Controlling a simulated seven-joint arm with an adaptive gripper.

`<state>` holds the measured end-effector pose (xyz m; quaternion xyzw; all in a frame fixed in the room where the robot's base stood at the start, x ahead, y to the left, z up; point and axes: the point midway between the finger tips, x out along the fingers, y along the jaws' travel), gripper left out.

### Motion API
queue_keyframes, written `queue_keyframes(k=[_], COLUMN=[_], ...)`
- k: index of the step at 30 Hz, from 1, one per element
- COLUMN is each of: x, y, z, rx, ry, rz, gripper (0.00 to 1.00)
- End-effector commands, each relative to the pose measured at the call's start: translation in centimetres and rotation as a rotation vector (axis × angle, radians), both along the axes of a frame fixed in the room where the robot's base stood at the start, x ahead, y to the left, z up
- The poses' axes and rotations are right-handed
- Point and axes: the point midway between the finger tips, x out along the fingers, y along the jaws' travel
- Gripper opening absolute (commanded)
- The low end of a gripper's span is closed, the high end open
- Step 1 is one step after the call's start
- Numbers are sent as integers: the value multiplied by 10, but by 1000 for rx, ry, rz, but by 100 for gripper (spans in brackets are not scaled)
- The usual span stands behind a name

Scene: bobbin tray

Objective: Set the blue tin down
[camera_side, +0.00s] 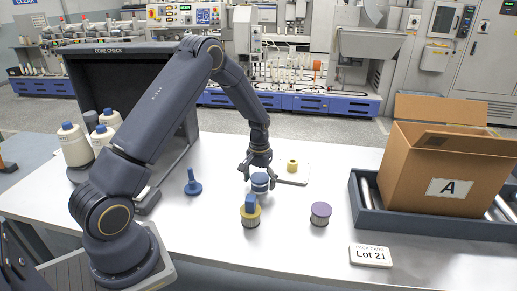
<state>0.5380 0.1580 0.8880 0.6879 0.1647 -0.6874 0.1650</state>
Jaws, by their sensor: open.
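A purple-lidded jar (320,213) stands to the right and a blue funnel-shaped piece (193,184) to the left. A cardboard box (445,165) sits in a roller tray (385,223). The front table is mostly clear.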

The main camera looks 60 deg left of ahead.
Motion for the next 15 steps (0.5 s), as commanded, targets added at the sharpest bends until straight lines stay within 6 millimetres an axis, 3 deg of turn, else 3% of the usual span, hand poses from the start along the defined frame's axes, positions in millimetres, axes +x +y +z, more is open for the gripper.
queue_keyframes(k=[8,15], x=[0,1], y=[0,0], z=[5,50], rx=[1,2], ry=[-2,-6], rz=[0,0], gripper=[88,88])
